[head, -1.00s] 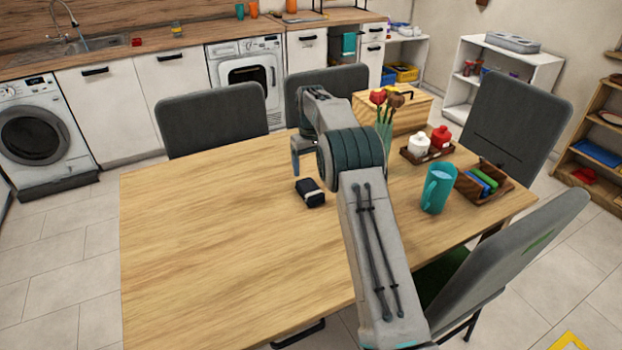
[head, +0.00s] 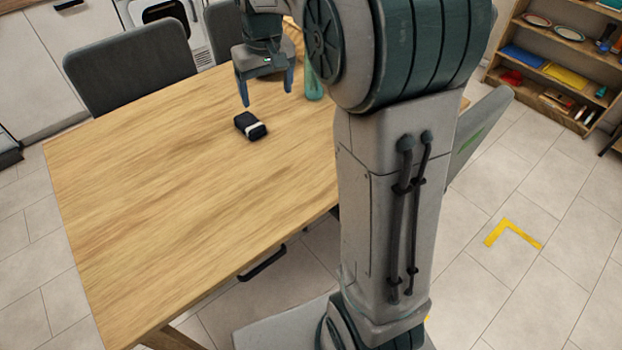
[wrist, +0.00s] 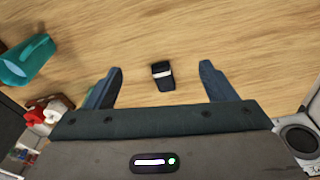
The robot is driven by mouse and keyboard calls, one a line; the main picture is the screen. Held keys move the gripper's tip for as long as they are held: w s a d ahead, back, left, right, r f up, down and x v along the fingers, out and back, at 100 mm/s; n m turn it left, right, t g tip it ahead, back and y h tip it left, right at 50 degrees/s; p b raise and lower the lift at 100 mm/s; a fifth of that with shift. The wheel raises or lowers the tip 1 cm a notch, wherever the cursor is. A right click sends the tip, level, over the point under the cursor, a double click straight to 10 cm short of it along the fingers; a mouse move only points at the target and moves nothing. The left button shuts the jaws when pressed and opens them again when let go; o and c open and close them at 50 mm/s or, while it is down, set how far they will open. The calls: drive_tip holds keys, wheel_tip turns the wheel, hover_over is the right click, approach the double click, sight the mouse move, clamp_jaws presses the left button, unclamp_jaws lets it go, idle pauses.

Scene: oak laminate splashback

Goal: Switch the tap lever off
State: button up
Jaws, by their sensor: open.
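The tap and its lever are in neither current view. My gripper (head: 267,92) hangs over the wooden table with its two fingers spread apart and nothing between them. In the wrist view the open gripper (wrist: 160,70) points down at the tabletop. A small black item with a white band (head: 250,126) lies on the table close below the fingers. In the wrist view this black item (wrist: 162,78) shows between the fingertips, apart from them.
The wooden table (head: 170,200) is mostly bare. A grey chair (head: 130,65) stands behind it. A teal jug (wrist: 27,60) and red and white jars (wrist: 45,112) show in the wrist view.

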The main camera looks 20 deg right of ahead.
drive_tip(key=s+f, duration=0.2)
drive_tip(key=s, duration=0.9)
drive_tip(key=s+f+m+t, duration=0.1)
drive_tip(key=s+f, duration=0.1)
drive_tip(key=s, duration=1)
drive_tip(key=shift+d+f+m, duration=0.3)
drive_tip(key=shift+d+f, duration=0.05)
drive_tip(key=shift+c, duration=0.4)
